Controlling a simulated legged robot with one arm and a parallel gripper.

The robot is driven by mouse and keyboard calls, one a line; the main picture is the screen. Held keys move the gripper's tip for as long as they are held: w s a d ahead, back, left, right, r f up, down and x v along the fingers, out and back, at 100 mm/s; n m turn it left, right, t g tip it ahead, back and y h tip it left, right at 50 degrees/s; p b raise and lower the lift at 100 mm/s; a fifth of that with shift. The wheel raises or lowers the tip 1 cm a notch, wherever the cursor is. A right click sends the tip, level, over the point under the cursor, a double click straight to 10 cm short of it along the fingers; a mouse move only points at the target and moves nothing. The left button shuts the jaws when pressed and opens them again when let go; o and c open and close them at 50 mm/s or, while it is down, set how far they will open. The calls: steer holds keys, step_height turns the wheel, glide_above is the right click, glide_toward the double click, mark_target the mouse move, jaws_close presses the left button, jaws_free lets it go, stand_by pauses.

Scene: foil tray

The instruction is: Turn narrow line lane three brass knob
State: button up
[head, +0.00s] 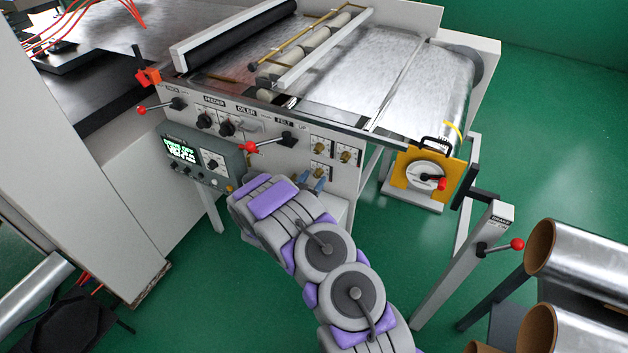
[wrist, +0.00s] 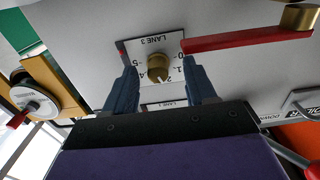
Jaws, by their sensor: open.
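The brass knob (wrist: 157,66) sits on a white dial plate (wrist: 134,49) labelled LANE 3 in the wrist view. It has a pale pointer mark, with numbers printed around it. My gripper (wrist: 162,78) is open, with one dark blue finger on each side of the knob's lower part and gaps visible to both. Contact with the knob does not show. In the head view my gripper (head: 312,180) is at the lower part of the machine's front panel, just below the brass knobs, and the fingers partly hide the lowest plate.
Two more brass knobs (head: 320,148) (head: 345,156) sit just above. A red lever (wrist: 245,40) extends close to the right finger in the wrist view. A grey control box (head: 200,160) stands left of my gripper, and an orange crank unit (head: 405,178) right. Green floor is open beyond.

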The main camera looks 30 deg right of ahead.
steer(key=shift+w+d, duration=0.35)
steer(key=shift+d, duration=0.45)
steer(key=shift+a, duration=0.1)
steer(key=shift+c, duration=0.4)
steer(key=shift+a, duration=0.1)
steer(key=shift+c, duration=1.4)
jaws_close()
